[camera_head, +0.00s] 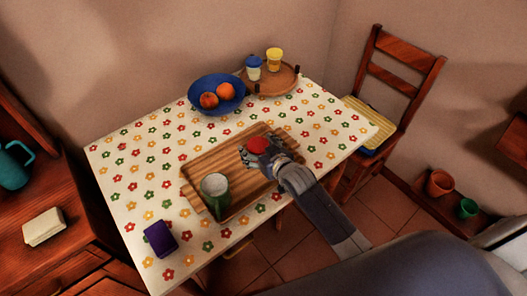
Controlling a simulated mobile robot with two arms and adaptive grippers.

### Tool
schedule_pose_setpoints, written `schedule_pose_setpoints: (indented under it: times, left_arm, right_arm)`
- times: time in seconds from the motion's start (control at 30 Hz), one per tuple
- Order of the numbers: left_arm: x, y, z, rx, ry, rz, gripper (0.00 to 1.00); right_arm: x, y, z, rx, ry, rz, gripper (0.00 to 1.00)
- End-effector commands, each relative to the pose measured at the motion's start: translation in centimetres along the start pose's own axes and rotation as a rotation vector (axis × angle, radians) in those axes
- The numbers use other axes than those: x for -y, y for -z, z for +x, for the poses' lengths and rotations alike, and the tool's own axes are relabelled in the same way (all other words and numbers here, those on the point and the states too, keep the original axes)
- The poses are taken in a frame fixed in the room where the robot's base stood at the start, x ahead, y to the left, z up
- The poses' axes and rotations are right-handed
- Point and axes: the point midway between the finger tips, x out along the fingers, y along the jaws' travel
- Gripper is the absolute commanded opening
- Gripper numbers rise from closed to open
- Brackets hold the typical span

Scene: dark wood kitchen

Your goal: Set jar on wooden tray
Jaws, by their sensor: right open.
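A jar with a red lid (258,145) is at the far part of the rectangular slatted wooden tray (210,165). My right gripper (256,156) is open at this jar, its fingers close beside the red lid. The jar's body is mostly hidden by the gripper, so I cannot tell whether the fingers touch it. A jar with a blue lid (254,70) and one with a yellow lid (273,62) stand on a round wooden tray (270,86) at the back of the table. My left gripper is out of view.
A blue bowl (216,95) with orange fruit is behind. A purple box (160,239) lies at the front left of the flowered table (130,180). A chair (395,90) stands at the right.

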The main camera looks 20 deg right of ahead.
Motion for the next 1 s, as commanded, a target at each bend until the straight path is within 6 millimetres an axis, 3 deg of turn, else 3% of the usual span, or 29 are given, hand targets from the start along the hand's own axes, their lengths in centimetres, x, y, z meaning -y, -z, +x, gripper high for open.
schedule_pose_setpoints:
  times: [0.17,0.6,0.8,1.0]
  left_arm:
    - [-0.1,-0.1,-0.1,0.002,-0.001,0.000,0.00]
    - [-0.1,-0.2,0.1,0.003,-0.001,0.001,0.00]
    - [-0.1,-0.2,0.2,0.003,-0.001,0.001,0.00]
    - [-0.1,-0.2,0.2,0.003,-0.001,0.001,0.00]
  right_arm:
    - [0.0,-0.1,-2.0,0.000,0.000,0.000,0.74]
    - [0.0,-0.1,-9.9,0.001,0.000,0.000,0.74]
    - [0.0,0.0,-11.7,-0.001,0.000,0.000,0.74]
    - [0.0,0.0,-12.0,-0.001,0.000,0.000,0.74]
